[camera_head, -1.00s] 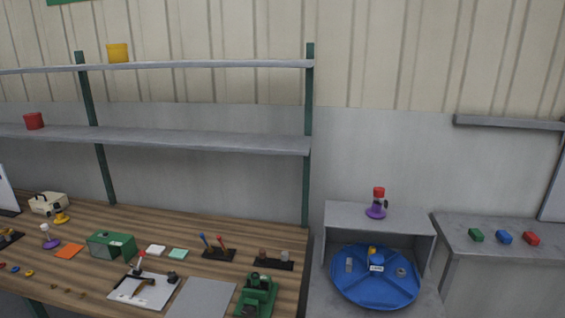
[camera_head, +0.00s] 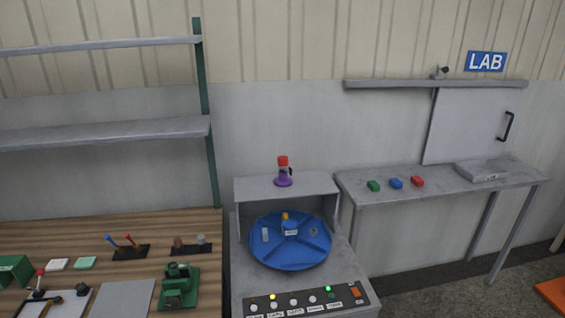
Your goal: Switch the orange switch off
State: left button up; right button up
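A dark control panel (camera_head: 300,302) lies at the front of the grey stand, at the bottom of the head view. An orange switch (camera_head: 356,293) sits at the panel's right end. It is too small to tell which way it is set. Several white round knobs or buttons (camera_head: 312,299) sit in a row to its left. A yellow light (camera_head: 272,296) and a green light (camera_head: 328,288) glow on the panel. Neither of my grippers is in view.
A blue round tray (camera_head: 290,256) stands behind the panel, under a shelf bearing a purple-and-red item (camera_head: 283,172). A wooden workbench (camera_head: 60,235) with tools is at the left. A grey table (camera_head: 350,185) with coloured blocks is at the right. Floor shows below it.

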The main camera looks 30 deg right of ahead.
aim_at(355, 291)
jog(key=z, duration=1.05)
